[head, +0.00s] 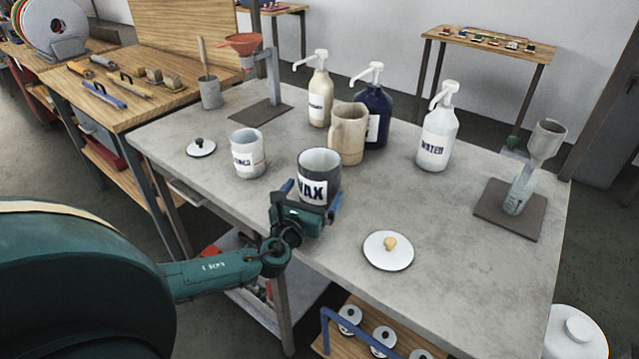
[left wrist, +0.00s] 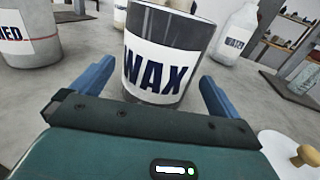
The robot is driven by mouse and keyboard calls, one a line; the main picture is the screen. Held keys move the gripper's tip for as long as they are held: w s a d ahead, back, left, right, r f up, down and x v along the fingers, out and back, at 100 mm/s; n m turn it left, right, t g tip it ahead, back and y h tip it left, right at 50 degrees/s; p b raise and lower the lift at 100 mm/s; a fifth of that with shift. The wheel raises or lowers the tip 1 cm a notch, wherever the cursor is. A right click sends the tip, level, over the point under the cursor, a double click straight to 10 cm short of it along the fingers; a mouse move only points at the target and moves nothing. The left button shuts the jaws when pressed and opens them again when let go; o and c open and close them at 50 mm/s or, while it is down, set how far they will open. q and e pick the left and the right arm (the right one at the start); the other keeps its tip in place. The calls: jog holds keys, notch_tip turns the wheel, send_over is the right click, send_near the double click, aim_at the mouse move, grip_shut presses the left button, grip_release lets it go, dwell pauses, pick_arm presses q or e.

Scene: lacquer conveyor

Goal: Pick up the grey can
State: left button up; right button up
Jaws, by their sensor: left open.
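The grey can (head: 319,172) stands upright on the grey table near its front edge, with a white label reading WAX. It looks open at the top. My left gripper (head: 311,196) is at the near side of the can, its two blue fingers spread wide. In the left wrist view the can (left wrist: 166,50) is between and just beyond the open fingers (left wrist: 150,85). I cannot tell whether a finger touches it. My right gripper is not in view.
A white labelled can (head: 248,153) stands left of the grey can. A tan jug (head: 347,135) and several pump bottles stand behind. A white lid with a yellow knob (head: 388,251) lies at front right.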

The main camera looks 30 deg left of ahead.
pick_arm(q)
jog(key=x, duration=0.5)
jog(key=shift+f, duration=0.2)
jog(key=shift+s, duration=0.1)
jog(key=shift+c, duration=0.6)
jog(key=c, duration=1)
jog(key=shift+r, duration=0.15)
jog(key=shift+c, duration=0.2)
